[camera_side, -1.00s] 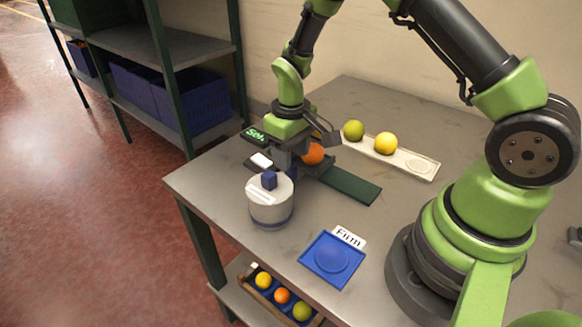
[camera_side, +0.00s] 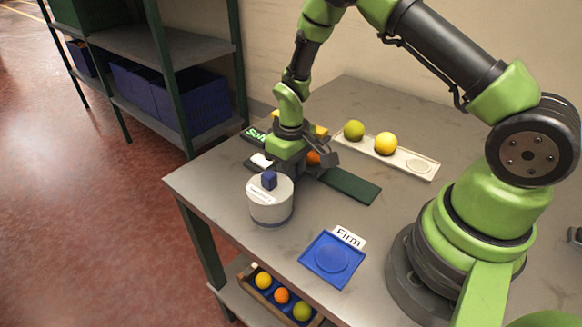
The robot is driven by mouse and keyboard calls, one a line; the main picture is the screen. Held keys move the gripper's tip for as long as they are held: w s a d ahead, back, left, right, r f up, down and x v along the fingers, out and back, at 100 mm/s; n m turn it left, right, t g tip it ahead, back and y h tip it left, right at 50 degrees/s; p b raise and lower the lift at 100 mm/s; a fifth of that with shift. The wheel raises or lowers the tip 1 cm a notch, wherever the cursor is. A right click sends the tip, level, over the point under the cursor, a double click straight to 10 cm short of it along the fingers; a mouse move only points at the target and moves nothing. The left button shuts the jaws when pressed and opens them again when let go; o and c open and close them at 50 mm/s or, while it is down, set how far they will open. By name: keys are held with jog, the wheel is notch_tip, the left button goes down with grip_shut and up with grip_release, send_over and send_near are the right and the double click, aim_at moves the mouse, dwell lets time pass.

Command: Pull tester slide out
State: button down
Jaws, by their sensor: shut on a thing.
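My gripper (camera_side: 289,166) points down at the tester, at the left end of its dark green strip (camera_side: 350,186). It is shut at the tester slide, but its body hides most of the slide and the fingertips. An orange (camera_side: 313,158) sits in the tester just right of my gripper, partly covered by it. A yellow part (camera_side: 318,130) shows behind my gripper; I cannot tell what it belongs to.
A white canister with a blue knob (camera_side: 270,200) stands close in front of my gripper. The blue "Firm" tray (camera_side: 332,260) is empty. A white tray (camera_side: 425,168) behind holds a green and a yellow fruit. The "Soft" sign (camera_side: 255,134) is at left. A lower crate holds several fruits.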

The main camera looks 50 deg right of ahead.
jog(key=s, duration=1.2)
jog(key=shift+s, duration=0.2)
jog(key=c, duration=1)
grip_release()
jog(key=shift+o, duration=0.2)
jog(key=shift+w, duration=0.1)
jog(key=shift+r, duration=0.15)
jog(key=shift+r, duration=0.25)
notch_tip(320, 180, up, 9)
jog(key=shift+r, duration=0.1)
